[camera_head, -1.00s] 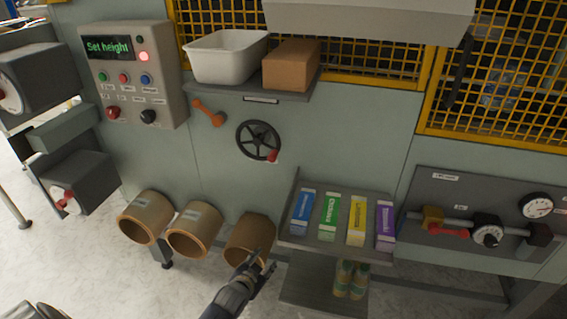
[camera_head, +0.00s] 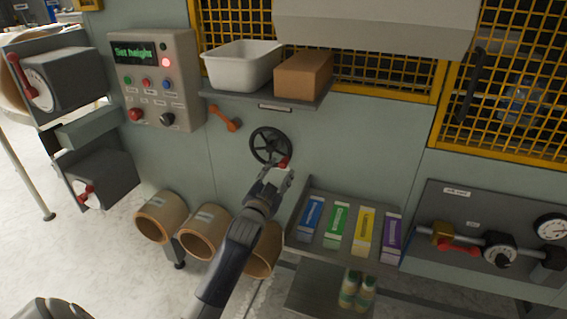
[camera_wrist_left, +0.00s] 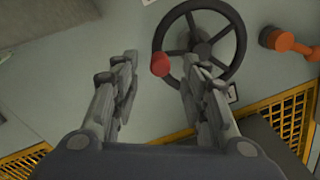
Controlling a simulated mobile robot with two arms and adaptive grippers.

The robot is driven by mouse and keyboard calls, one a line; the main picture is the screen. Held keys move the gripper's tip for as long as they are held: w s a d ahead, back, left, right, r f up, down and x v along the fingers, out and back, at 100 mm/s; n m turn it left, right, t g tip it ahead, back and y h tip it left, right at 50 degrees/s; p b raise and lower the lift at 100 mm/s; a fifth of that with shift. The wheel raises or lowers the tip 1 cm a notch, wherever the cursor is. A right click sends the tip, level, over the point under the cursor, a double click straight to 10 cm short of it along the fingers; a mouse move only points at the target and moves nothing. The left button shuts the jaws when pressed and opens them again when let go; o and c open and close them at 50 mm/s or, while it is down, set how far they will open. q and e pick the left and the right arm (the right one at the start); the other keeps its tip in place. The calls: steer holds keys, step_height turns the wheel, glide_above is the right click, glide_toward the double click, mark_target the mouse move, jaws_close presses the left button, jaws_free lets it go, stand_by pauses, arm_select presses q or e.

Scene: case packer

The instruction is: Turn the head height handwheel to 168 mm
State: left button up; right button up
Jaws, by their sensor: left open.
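The black handwheel (camera_head: 269,145) with a red knob (camera_head: 284,162) is mounted on the grey-green machine panel, below the shelf. My left gripper (camera_head: 277,175) is just below the wheel in the head view, close to the knob. In the left wrist view the handwheel (camera_wrist_left: 201,45) is ahead, with its red knob (camera_wrist_left: 160,64) between the lines of the two open fingers. The left gripper (camera_wrist_left: 158,85) is open and holds nothing. The control box display (camera_head: 133,52) reads "Set height" in green, with a red lamp lit. My right gripper is not in view.
A shelf (camera_head: 262,98) with a white bin (camera_head: 242,66) and a brown box (camera_head: 303,73) juts out above the wheel. An orange handle (camera_head: 225,118) is left of it. A tray of coloured cartons (camera_head: 324,245) stands lower right, and brown tubes (camera_head: 160,217) lower left.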

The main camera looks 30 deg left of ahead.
mark_target(282, 167)
arm_select(q)
steer(key=shift+p+x, duration=0.35)
steer(key=shift+x, duration=2.4)
jaws_close()
